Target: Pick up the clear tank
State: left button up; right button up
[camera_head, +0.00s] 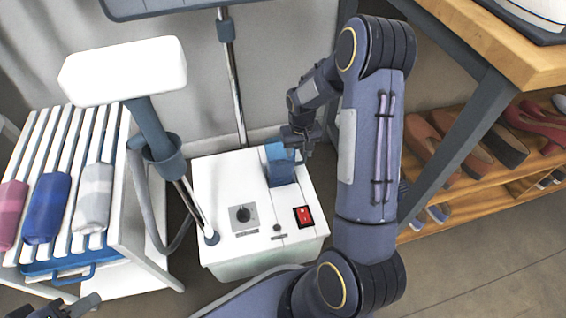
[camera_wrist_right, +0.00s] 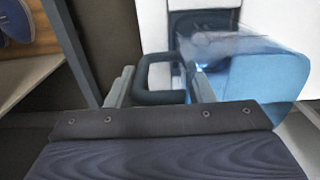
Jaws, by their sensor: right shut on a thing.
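The clear tank (camera_head: 279,153) is a bluish see-through container at the back right of the white steamer base (camera_head: 215,180). It shows large and blue at the right of the right wrist view (camera_wrist_right: 258,78). My right gripper (camera_head: 302,140) is at the tank's right side. In the wrist view its fingers (camera_wrist_right: 164,88) are on both sides of a dark loop handle (camera_wrist_right: 160,97), shut on it. I cannot tell if the tank's lower end is inside the base. My left gripper (camera_head: 80,306) is only partly visible at the bottom left edge; its jaws are unclear.
The steamer's metal pole (camera_head: 233,85) rises behind the base, and a white padded head (camera_head: 125,70) on a hose stands at left. A white slatted rack (camera_head: 120,200) holds rolled cloths. A wooden table (camera_head: 500,45) and shoe shelf (camera_head: 470,180) are close on the right.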

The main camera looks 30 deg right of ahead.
jog(key=shift+r, duration=0.15)
jog(key=shift+r+p, duration=1.15)
jog(key=shift+r, duration=0.3)
jog(key=shift+s+a+r, duration=0.1)
jog(key=shift+a+r, duration=0.05)
jog(key=shift+r, duration=0.2)
jog(key=s+a+r+p, duration=0.6)
jog(key=s+a+r, duration=0.3)
jog(key=a, duration=0.1)
jog(key=shift+a+r, duration=0.1)
jog(key=shift+a, duration=0.05)
